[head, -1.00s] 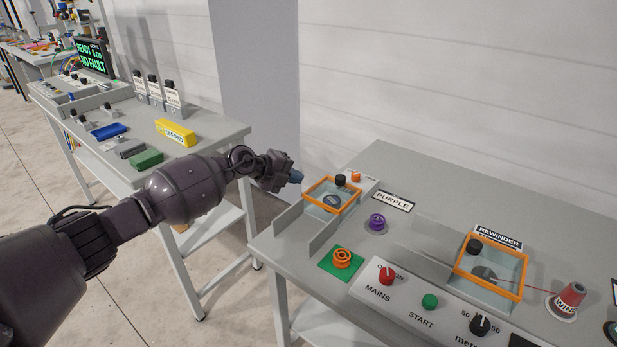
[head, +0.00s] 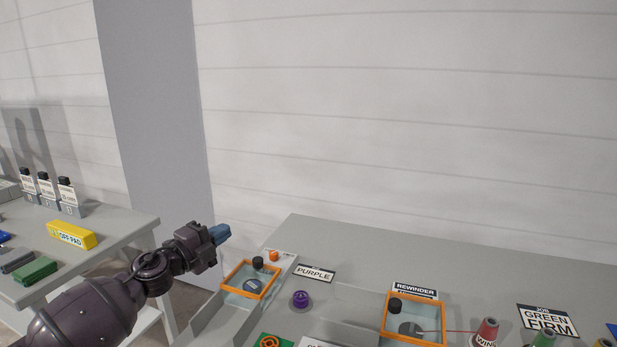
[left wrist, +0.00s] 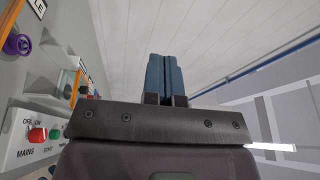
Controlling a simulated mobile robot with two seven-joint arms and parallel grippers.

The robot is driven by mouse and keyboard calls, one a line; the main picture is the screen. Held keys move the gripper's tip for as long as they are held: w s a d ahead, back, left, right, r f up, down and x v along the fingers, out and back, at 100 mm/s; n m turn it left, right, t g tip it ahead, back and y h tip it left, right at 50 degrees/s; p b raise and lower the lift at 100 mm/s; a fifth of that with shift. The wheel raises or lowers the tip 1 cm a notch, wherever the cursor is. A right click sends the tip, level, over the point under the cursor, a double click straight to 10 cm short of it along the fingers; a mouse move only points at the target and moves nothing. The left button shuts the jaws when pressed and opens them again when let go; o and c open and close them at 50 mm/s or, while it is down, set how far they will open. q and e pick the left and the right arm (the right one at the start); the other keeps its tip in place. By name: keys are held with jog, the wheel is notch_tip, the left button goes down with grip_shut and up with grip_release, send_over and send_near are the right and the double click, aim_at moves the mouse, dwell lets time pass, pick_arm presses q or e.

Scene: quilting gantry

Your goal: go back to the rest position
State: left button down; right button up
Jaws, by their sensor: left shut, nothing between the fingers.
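My left gripper (head: 220,232) is at the end of the arm coming in from the lower left in the head view. It is in the air near the left end of the right-hand table (head: 310,232), up and left of an orange-framed box (head: 250,279). Its blue fingers (left wrist: 166,78) are together with nothing between them in the left wrist view. My right gripper is in neither view.
A purple spool (head: 301,299) and a PURPLE sign (head: 314,273) are on the table. An orange-framed rewinder box (head: 414,318) and cones (head: 486,332) stand farther right. A gap separates the tables.

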pick_arm(q)
jog(key=s+a+f+n+g+y, duration=0.1)
jog(key=s+f+n+y, duration=0.3)
jog(key=s+f+n, duration=0.4)
jog(key=s+a+f+n+g+y, duration=0.1)
jog(key=s+a+f+n+y, duration=0.2)
jog(key=s+f+n, duration=0.4)
jog(key=s+a+f+n+g+y, duration=0.2)
jog(key=s+f+n, duration=0.6)
jog(key=s+f, duration=0.9)
jog(key=s+a+y, duration=0.1)
jog(key=s+y, duration=0.1)
jog(key=s, duration=0.8)
jog(key=shift+s+a+n+y, duration=0.2)
jog(key=shift+s+n+y, duration=0.1)
jog(key=shift+s, duration=0.1)
jog(key=shift+f, duration=0.1)
